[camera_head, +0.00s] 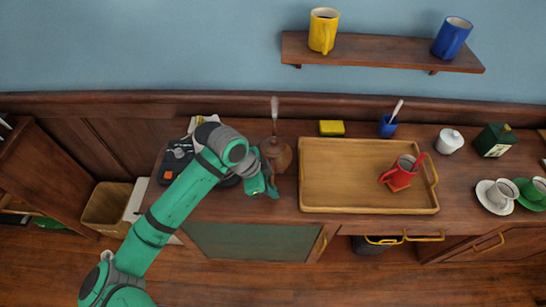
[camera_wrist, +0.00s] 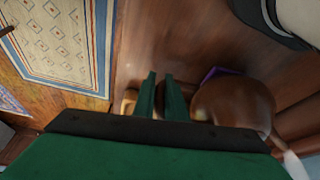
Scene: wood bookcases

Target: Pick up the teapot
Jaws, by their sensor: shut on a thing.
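The brown, round teapot (camera_head: 278,153) is on the wooden counter top, left of the tray, with a pale, narrow wisp above it. In the wrist view its rounded brown body (camera_wrist: 235,105) lies just right of the fingers. My gripper (camera_head: 268,188) is at the front side of the teapot. In the wrist view my gripper's two green fingers (camera_wrist: 160,88) are close together with a narrow gap, shut on part of the teapot. The exact gripped part is mostly hidden by the fingers and palm. I cannot tell whether the teapot is clear of the counter.
A dark appliance (camera_head: 176,160) is left. A wall shelf (camera_head: 385,52) holds two mugs.

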